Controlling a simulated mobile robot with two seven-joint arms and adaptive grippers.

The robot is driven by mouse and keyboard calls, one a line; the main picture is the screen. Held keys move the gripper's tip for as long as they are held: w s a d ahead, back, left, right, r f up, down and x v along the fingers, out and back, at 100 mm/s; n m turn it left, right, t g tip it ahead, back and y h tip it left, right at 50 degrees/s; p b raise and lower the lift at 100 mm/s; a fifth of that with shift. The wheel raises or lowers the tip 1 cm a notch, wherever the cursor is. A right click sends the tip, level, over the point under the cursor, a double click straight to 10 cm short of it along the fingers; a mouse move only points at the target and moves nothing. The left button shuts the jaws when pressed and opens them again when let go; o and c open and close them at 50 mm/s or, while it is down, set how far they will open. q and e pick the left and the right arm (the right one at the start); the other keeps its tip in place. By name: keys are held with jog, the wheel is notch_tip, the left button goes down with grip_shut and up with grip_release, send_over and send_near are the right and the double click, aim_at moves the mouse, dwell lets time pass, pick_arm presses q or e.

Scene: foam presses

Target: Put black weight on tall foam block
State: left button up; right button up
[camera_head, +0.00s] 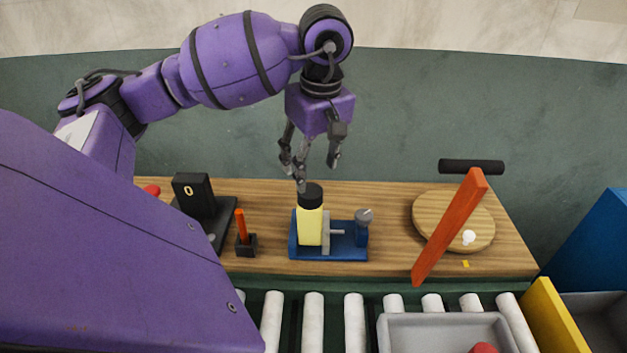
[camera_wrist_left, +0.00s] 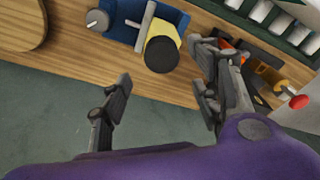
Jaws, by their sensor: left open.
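The black weight (camera_head: 311,193) sits on top of the tall yellow foam block (camera_head: 309,226). The block stands upright in a blue clamp (camera_head: 345,252) with a grey plate and screw knob on its right. In the left wrist view, the weight (camera_wrist_left: 162,54) covers most of the block, whose yellow edge (camera_wrist_left: 166,25) shows, and the blue clamp (camera_wrist_left: 120,18) is beside it. My left gripper (camera_head: 317,172) is open and empty, just above and behind the weight. In the wrist view its fingers (camera_wrist_left: 160,95) are spread wide, apart from the weight. My right gripper is not in view.
A tilted orange lever (camera_head: 450,225) crosses a round wooden board (camera_head: 432,210) at right. Conveyor rollers and a grey tray (camera_head: 393,335) lie in front.

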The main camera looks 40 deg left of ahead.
aim_at(316, 194)
pick_arm(q)
jog(key=r, duration=0.6)
jog(key=shift+s+d, duration=0.1)
jog(key=shift+d, duration=0.25)
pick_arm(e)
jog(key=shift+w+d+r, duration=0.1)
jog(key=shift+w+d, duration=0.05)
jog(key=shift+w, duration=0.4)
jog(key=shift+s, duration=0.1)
